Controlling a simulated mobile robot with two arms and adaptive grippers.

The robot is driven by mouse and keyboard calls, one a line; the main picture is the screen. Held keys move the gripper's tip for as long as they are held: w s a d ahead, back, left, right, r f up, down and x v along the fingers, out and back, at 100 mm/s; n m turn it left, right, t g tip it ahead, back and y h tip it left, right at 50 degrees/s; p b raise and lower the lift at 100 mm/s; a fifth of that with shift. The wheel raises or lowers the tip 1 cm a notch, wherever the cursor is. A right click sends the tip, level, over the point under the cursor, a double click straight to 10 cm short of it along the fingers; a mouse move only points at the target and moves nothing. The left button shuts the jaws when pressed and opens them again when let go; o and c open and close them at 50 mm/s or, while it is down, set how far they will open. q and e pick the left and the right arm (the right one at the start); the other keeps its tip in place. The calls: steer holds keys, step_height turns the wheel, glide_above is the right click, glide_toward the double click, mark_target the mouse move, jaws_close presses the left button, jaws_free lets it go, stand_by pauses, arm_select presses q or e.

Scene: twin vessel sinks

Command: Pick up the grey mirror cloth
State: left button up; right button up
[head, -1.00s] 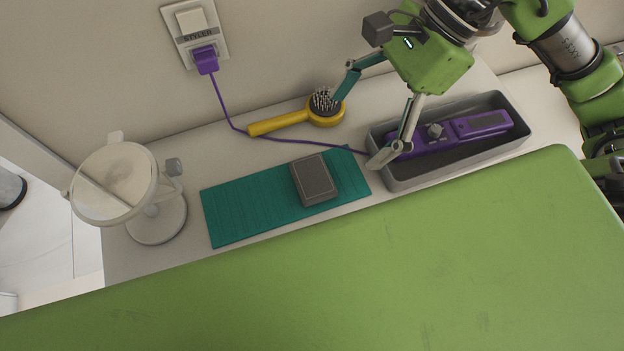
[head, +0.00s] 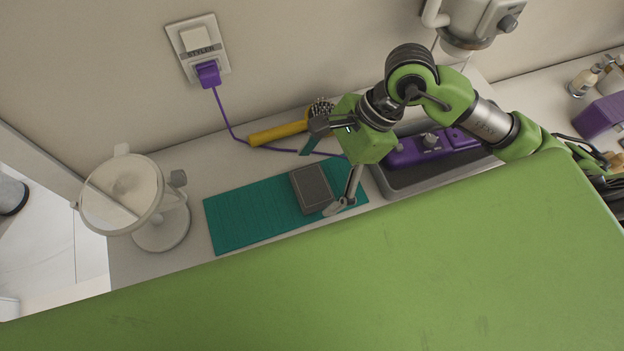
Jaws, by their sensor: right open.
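The grey mirror cloth (head: 311,188) looks like a folded, dark grey block with a lighter border. It lies on the teal ribbed mat (head: 240,217). My right gripper (head: 322,178) is open and empty over the cloth's right side. One finger is at the cloth's far side and the other at its near right corner. I cannot tell whether the near finger touches the cloth. My left gripper is not in view.
A yellow-handled brush (head: 278,133) lies behind the mat, partly hidden by my gripper. A purple styler (head: 412,152) sits in a grey tray (head: 436,182) to the right, its cord running to a wall outlet (head: 197,48). A round mirror (head: 122,193) stands left.

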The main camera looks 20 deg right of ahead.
steer(key=shift+a+f, duration=0.4)
steer(key=shift+f, duration=0.2)
steer(key=c, duration=1.3)
steer(key=shift+r, duration=0.15)
